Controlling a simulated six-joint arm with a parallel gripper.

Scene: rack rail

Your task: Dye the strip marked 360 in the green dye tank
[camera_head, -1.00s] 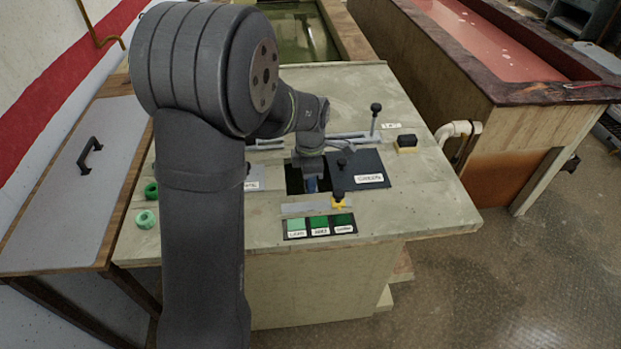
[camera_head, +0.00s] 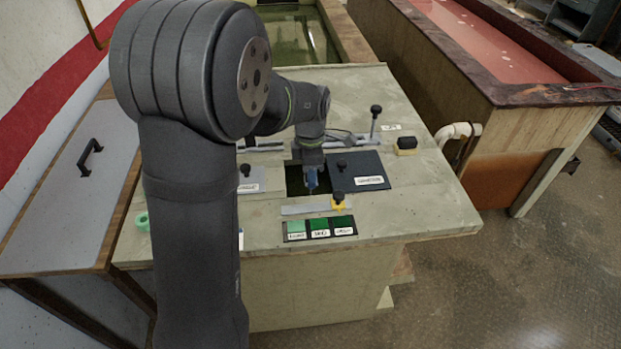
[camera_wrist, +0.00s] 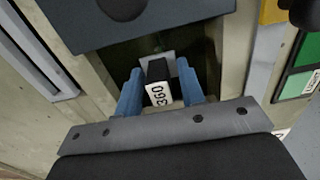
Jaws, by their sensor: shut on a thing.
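My gripper (camera_wrist: 160,92) has blue fingers, shut on the black end of the strip marked 360 (camera_wrist: 157,94) in the wrist view. In the head view my gripper (camera_head: 311,188) hangs over a dark rectangular opening (camera_head: 294,181) in the bench top. The wrist view shows dark green inside this opening (camera_wrist: 126,62), below the fingers. How much of the strip is in the opening is hidden. A dark labelled plate (camera_head: 362,172) with a black knob lies right of the opening.
A green shade card (camera_head: 319,228) and a grey rail with a yellow slider (camera_head: 339,207) lie in front of the opening. A grey labelled plate (camera_head: 254,181) lies left. A lever (camera_head: 375,118) stands behind. A black-topped block (camera_head: 406,145) sits at right.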

